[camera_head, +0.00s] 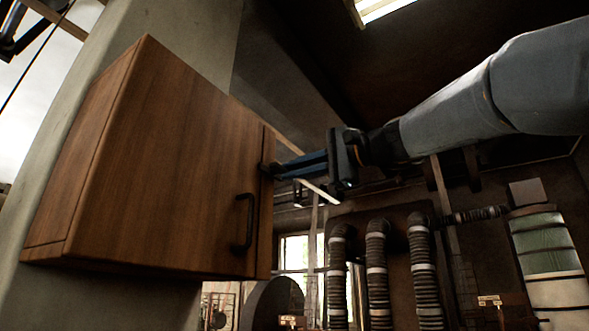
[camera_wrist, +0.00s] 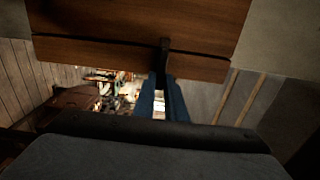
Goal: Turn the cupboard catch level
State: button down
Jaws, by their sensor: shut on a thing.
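A brown wooden cupboard (camera_head: 165,165) hangs on a pale wall post in the head view, its door closed, with a black bar handle (camera_head: 244,222). A small dark catch (camera_head: 266,169) sits at the door's right edge. In the wrist view the catch (camera_wrist: 164,50) shows as a dark piece lying across the gap between two wooden panels. My gripper (camera_head: 276,170) reaches in from the right, its blue fingers shut on the catch. The fingertips (camera_wrist: 163,78) also meet it in the wrist view. The fingers hide part of the catch.
Several ribbed hoses (camera_head: 377,275) hang on a dark panel below my arm. A banded greenish cylinder (camera_head: 545,255) stands at the right.

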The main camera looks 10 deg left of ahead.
dwell(0.4)
jog(key=c, duration=1.8)
grip_release()
jog(key=b+v, duration=0.3)
jog(key=v, duration=0.5)
